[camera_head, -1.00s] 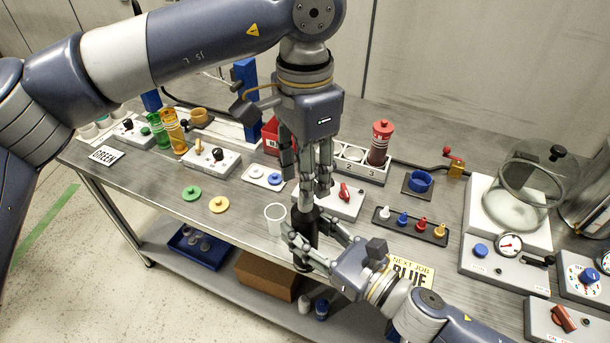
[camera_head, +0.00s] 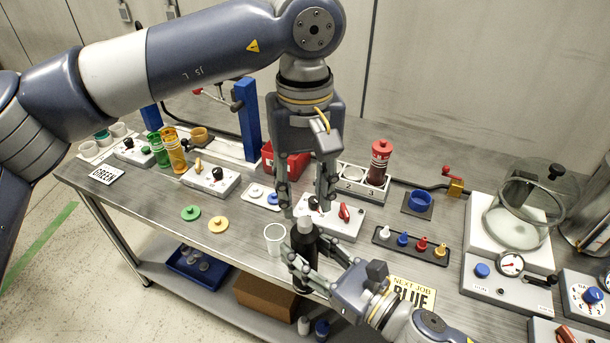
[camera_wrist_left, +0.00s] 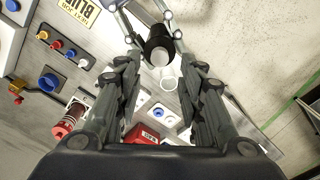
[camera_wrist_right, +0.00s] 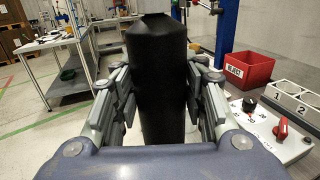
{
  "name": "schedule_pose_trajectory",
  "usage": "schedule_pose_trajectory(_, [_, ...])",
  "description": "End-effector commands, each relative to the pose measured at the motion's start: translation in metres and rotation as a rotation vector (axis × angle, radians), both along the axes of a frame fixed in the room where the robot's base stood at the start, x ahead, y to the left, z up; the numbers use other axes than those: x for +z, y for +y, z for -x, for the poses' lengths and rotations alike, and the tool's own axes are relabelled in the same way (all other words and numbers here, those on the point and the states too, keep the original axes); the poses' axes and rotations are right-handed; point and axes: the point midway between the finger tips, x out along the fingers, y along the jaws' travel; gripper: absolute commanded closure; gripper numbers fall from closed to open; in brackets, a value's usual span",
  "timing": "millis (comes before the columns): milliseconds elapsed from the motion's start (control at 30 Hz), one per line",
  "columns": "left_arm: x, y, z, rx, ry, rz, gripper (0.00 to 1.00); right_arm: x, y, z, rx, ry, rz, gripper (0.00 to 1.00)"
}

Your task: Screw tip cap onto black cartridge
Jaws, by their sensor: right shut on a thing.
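I cannot tell whether that piece is a cap or the bare tip. My right gripper (camera_head: 308,264) is shut on the cartridge's body; the right wrist view shows the cartridge (camera_wrist_right: 160,85) between its fingers. My left gripper (camera_head: 304,203) is open and empty just above the cartridge, pointing down. In the left wrist view the cartridge (camera_wrist_left: 157,40) lies beyond its spread fingers. White, blue, red and yellow tips (camera_head: 421,244) stand on a black tray (camera_head: 409,248).
A translucent cup (camera_head: 274,238) stands close left of the cartridge. A rack with a red cartridge (camera_head: 379,163) stands further back.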

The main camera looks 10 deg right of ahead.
Motion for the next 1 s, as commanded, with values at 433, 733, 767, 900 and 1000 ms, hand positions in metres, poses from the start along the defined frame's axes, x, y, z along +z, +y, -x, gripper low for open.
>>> schedule_pose_trajectory(433, [0.006, 0.0, 0.0, 0.754, -0.002, -0.001, 0.64, 0.001, 0.0, 0.0, 0.001, -0.002, -0.001, 1.0])
schedule_pose_trajectory(733, [0.009, 0.0, 0.0, 1.261, -0.003, 0.0, 0.64, 0.001, 0.0, 0.0, 0.001, -0.002, -0.001, 1.0])
schedule_pose_trajectory(767, [0.01, 0.0, 0.0, 1.312, -0.003, -0.001, 0.64, 0.001, 0.0, 0.0, 0.001, -0.002, -0.001, 1.0])
schedule_pose_trajectory(900, [0.011, 0.0, 0.0, 1.548, -0.003, -0.001, 0.64, 0.001, 0.0, 0.0, 0.001, -0.002, -0.001, 1.0])
schedule_pose_trajectory(1000, [0.012, 0.0, 0.0, 1.717, -0.004, -0.001, 0.64, 0.001, 0.0, 0.0, 0.001, -0.002, -0.001, 1.0])
